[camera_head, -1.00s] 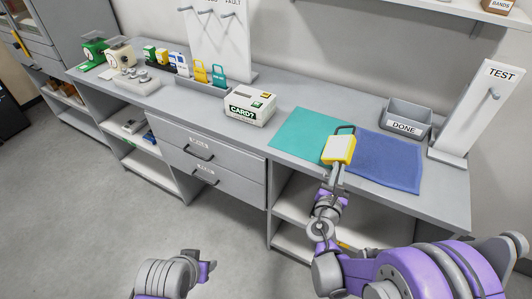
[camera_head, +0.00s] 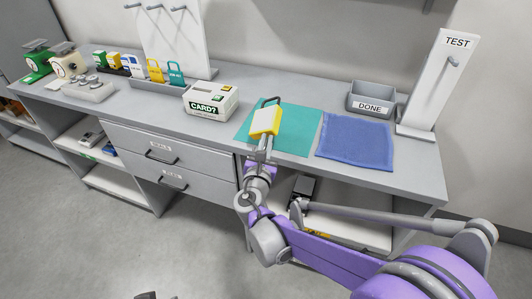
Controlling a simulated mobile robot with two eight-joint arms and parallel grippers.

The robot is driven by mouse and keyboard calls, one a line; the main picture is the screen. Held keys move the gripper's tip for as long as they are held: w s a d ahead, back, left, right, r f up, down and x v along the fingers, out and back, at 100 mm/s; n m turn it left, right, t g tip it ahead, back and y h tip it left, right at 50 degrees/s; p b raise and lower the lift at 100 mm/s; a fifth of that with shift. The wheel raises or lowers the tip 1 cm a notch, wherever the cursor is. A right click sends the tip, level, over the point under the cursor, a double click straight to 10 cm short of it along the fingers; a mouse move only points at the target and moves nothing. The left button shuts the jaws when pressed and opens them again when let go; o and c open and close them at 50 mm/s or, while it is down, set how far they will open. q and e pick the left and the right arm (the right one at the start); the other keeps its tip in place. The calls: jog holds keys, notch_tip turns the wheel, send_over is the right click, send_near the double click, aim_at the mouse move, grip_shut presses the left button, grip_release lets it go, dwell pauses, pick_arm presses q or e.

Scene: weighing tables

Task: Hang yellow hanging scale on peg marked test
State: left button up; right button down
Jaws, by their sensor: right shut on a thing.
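The yellow hanging scale (camera_head: 265,122), with a pale face and a dark loop handle on top, is held upright by my right gripper (camera_head: 264,143). The gripper is shut on its lower end. The scale shows in front of the teal mat (camera_head: 303,128); its exact height over the mat is hard to tell. The white board marked TEST (camera_head: 440,85) stands at the right end of the counter, with one grey peg (camera_head: 453,62) that is bare.
A blue mat (camera_head: 355,137) and a grey DONE bin (camera_head: 371,108) lie between the scale and the TEST board. A CARD? box (camera_head: 210,101) stands left of the teal mat. Further left are a rack of coloured scales (camera_head: 156,72) and a pegboard (camera_head: 168,38).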

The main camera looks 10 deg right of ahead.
notch_tip(320, 180, down, 4)
jog(key=shift+f+b, duration=0.1)
jog(key=shift+b, duration=0.2)
jog(key=c, duration=1)
grip_release()
jog(key=shift+o, duration=0.2)
jog(key=shift+s, duration=0.1)
